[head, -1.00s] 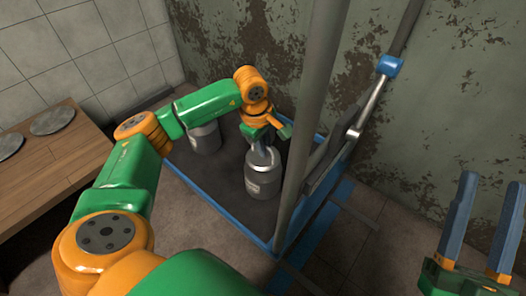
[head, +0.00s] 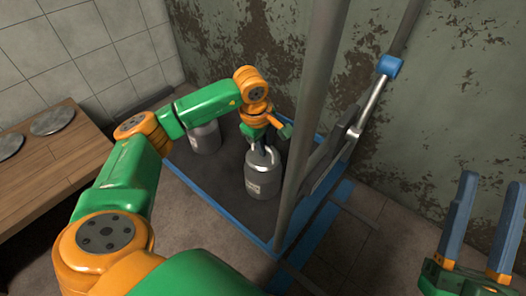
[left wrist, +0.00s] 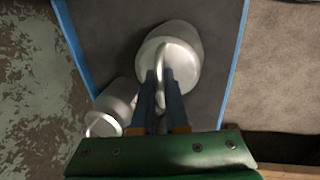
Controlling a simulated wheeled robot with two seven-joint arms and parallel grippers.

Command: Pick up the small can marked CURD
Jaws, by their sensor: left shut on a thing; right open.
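A grey metal can (head: 263,177) with a pale label stands upright on the dark floor of the blue-edged platform (head: 213,199) in the head view. The label is too small to read. My left gripper (head: 261,148) points down at its top and is shut on its handle. In the left wrist view the fingers (left wrist: 168,80) close around the handle of this can (left wrist: 184,50). A second can (head: 206,138) stands behind and to the left, partly hidden by my left arm; it also shows in the left wrist view (left wrist: 116,102). My right gripper (head: 488,225) is open and empty at the right.
A wooden table (head: 60,165) with two round metal lids (head: 53,121) stands at the left. A grey post (head: 312,120) rises just right of the held can. A peeling wall (head: 450,110) is behind.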

